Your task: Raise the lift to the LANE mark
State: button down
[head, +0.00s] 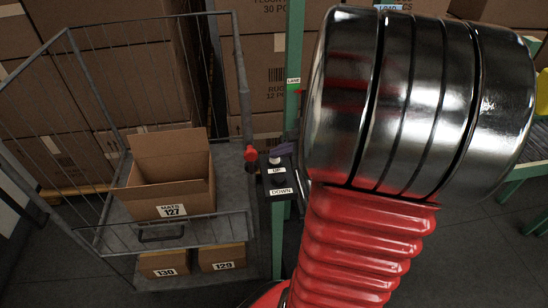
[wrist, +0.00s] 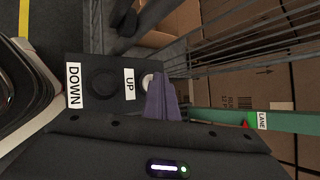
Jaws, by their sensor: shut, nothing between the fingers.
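The lift is a grey wire-sided cage with a platform (head: 210,232) bearing an open carton (head: 170,186) labelled 127. The green LANE label (head: 293,82) is on a green post (head: 278,245), well above the platform; the label also shows in the wrist view (wrist: 262,120). A small red mark (head: 298,91) is beside it. A black control box (head: 280,179) has a pale UP button (wrist: 147,80) and a dark DOWN button (wrist: 103,83). My gripper (head: 283,150) is shut and empty, its purple fingers (wrist: 163,96) at the UP button, partly covering it. I cannot tell whether they touch it.
Cartons 138 (head: 165,264) and 129 (head: 222,257) are low in the cage. A red knob (head: 251,154) is at its right edge. Stacked cartons (head: 265,75) stand behind. My arm hides much of the right side; dark floor is at lower right.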

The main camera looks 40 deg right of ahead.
aim_at(279, 162)
jog(key=shift+r, duration=0.95)
jog(key=shift+r, duration=0.1)
notch_tip(279, 162, up, 5)
jog(key=shift+f, duration=0.1)
dwell(0.4)
dwell(0.8)
